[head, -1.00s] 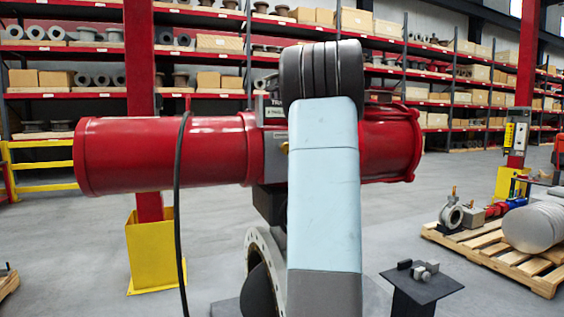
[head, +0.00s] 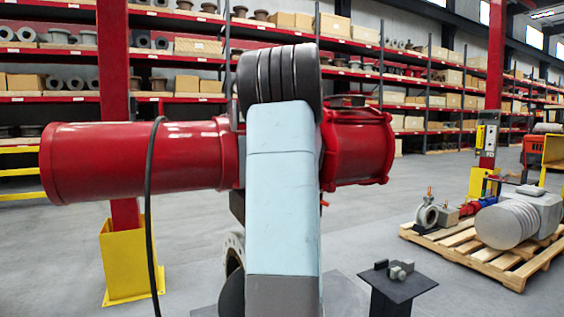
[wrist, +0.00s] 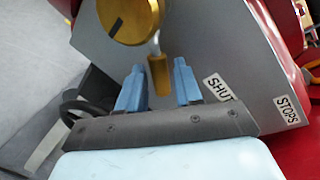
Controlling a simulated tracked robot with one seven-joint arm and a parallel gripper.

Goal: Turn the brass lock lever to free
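The brass lock lever (wrist: 158,72) hangs down from a round brass knob (wrist: 133,20) with a dark mark, on the grey panel in the wrist view. My gripper (wrist: 160,82) is open, with its two blue fingers on either side of the lever's lower end. Gaps show between the lever and both fingers, and I cannot tell how deep the lever lies between them. In the head view my arm covers the middle of the red actuator (head: 130,160), and the lever and gripper are hidden there.
Labels reading SHUT (wrist: 219,88) and STOPS (wrist: 287,110) are on the panel right of the fingers. A black cable (head: 149,200) hangs before the actuator. A small dark stand (head: 398,285) and a loaded pallet (head: 485,250) stand to the right.

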